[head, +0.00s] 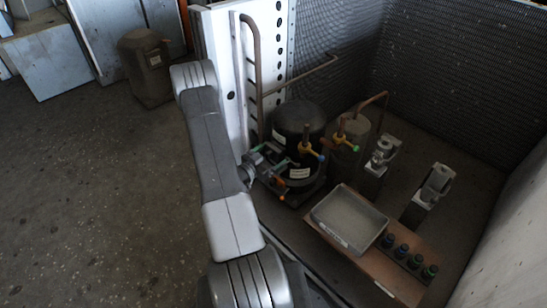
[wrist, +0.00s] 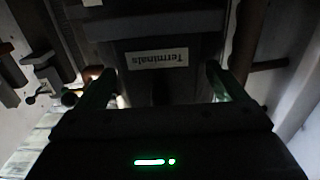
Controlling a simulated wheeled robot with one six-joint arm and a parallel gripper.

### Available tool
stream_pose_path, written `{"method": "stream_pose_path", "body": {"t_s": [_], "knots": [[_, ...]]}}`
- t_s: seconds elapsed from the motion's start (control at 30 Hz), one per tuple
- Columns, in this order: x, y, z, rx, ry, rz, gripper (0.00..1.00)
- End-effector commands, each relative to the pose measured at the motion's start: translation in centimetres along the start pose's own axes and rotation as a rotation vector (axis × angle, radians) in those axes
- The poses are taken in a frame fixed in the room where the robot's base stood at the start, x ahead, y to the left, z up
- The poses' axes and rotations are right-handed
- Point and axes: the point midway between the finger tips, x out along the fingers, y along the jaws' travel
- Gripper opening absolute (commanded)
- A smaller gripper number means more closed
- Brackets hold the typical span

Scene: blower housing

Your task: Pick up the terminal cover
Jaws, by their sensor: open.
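The terminal cover (wrist: 155,57) is a dark part with a pale label reading "Terminals", upside down in the wrist view. In the head view a pale label (head: 299,173) shows low on the front of the black compressor (head: 300,125); the cover's outline is hard to make out there. My gripper (wrist: 165,88) is open, with one finger to each side of the labelled dark part. In the head view my gripper (head: 270,169) is at the compressor's lower left front. I cannot tell whether the fingers touch the cover.
Copper pipes (head: 258,65) rise behind the compressor. Coloured valve handles (head: 305,142) stick out near it. A grey tray (head: 349,218) and several dark capped items (head: 402,252) sit on a brown board to the right. Mesh walls (head: 450,75) enclose the back.

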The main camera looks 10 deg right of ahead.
Motion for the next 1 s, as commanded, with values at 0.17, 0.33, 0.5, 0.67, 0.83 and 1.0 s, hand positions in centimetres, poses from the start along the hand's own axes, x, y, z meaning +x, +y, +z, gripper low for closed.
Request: {"method": "stream_pose_path", "body": {"t_s": [0.17,0.33,0.5,0.67,0.83,1.0], "knots": [[0.3,0.0,0.0,0.000,0.000,0.000,0.91],[0.3,0.0,0.0,0.000,0.000,0.000,0.75],[0.3,0.0,0.0,0.000,-0.001,0.000,0.42],[0.3,0.0,0.0,0.000,0.000,0.000,0.42],[0.3,0.0,-0.3,0.000,0.000,0.000,0.42],[0.3,0.0,-1.7,0.001,0.000,0.000,0.42]]}}
